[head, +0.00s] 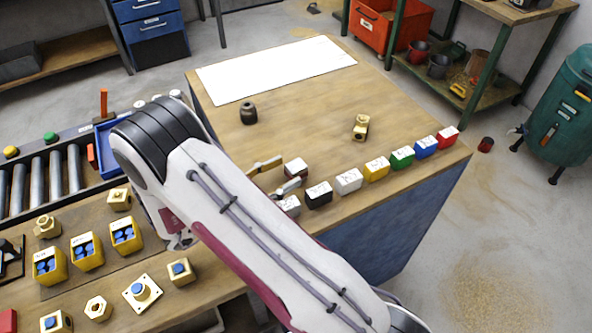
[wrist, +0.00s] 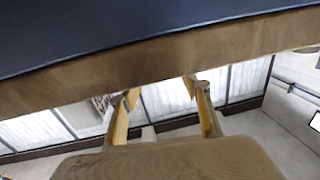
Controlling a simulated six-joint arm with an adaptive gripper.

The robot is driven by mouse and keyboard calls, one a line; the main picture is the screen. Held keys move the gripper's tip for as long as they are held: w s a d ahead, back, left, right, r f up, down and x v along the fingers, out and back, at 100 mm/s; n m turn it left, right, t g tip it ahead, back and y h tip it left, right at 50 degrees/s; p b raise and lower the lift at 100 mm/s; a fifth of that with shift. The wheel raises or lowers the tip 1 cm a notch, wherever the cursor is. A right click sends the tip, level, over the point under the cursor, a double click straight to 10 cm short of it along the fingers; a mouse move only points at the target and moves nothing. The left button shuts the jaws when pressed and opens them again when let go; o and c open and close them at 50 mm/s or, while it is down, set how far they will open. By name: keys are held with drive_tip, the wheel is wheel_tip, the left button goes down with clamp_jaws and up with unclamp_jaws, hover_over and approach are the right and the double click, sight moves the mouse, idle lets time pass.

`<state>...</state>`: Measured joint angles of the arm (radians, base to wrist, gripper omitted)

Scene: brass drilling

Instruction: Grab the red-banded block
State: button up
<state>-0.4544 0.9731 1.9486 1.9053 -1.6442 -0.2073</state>
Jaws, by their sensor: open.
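A block with a white top and red sides (head: 447,136) stands at the right end of a row of blocks along the table's edge. My gripper (head: 281,172) is open near the left end of this row, well to the left of the red block. A dark brown block with a white top (head: 296,168) is close to its fingertips; I cannot tell whether they touch. In the wrist view, my gripper (wrist: 161,92) shows two spread fingers with nothing held between them. No block is clear in that view.
The row also has blue (head: 426,147), green (head: 402,157), yellow (head: 376,169), white (head: 348,181) and black (head: 319,194) blocks. A brass part (head: 361,128) and a dark round object (head: 248,113) stand behind. A white sheet (head: 275,70) covers the table's far side.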

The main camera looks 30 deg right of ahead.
sight(288, 171)
drive_tip(key=d, duration=0.2)
drive_tip(key=shift+w+d+f, duration=0.3)
drive_tip(key=shift+w+d, duration=0.15)
drive_tip(key=shift+d, duration=0.9)
drive_tip(key=shift+c, duration=0.3)
clamp_jaws()
